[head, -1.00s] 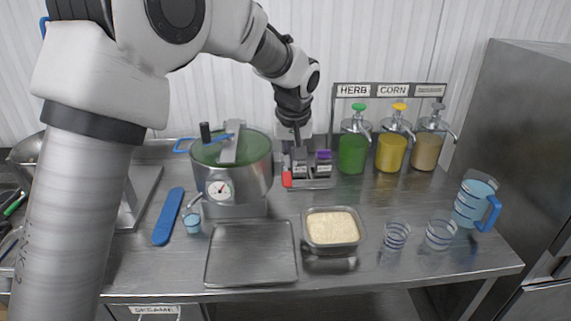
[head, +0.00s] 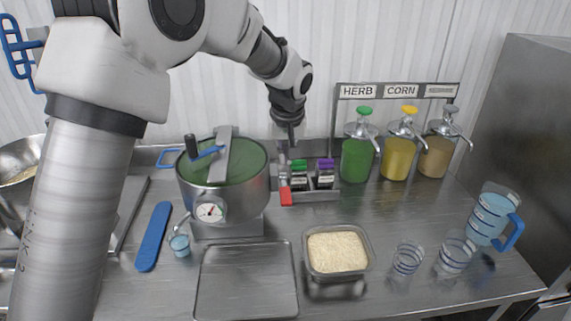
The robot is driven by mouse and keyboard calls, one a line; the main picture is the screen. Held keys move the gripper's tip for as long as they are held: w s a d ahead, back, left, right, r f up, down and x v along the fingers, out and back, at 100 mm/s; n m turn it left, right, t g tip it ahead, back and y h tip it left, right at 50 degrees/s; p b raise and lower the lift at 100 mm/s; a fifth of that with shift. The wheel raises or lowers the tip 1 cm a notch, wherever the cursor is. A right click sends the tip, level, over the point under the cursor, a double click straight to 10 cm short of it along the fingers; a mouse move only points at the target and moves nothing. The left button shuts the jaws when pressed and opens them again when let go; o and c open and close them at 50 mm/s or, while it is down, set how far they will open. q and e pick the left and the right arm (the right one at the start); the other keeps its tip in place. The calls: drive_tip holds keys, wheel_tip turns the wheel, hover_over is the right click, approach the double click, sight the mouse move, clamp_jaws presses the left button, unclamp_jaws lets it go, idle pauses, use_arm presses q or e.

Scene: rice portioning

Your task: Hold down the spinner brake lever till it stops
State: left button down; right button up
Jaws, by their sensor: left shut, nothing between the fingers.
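The spinner (head: 225,190) is a steel pot with a green lid, a round gauge on its front and a grey bar across the top. A black knob (head: 191,146) stands up at the lid's left, and a blue lever (head: 208,153) lies beside it on top. I cannot tell for sure which part is the brake lever. My left gripper (head: 291,138) is shut and empty, pointing down to the right of the spinner. It appears above a small rack (head: 318,196) with a red block (head: 286,196) at its left end. My right gripper is not in view.
Herb and corn dispensers (head: 357,158) stand at the back right. A pan of pale grain (head: 368,262), an empty tray (head: 204,285), small cups (head: 407,258) and a jug (head: 490,215) stand in front. A blue paddle (head: 153,237) lies left. My left arm crosses above the spinner's back.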

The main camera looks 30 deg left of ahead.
sight(285, 195)
use_arm(q)
drive_tip(key=p+x, duration=0.1)
drive_tip(key=x, duration=0.2)
drive_tip(key=p+x, duration=0.1)
drive_tip(key=x, duration=0.3)
drive_tip(key=p+x, duration=0.1)
drive_tip(key=x, duration=0.3)
drive_tip(key=shift+s+d+f+p, duration=0.2)
drive_tip(key=shift+s+f+p, duration=0.1)
drive_tip(key=shift+f, duration=0.5)
drive_tip(key=shift+f, duration=0.1)
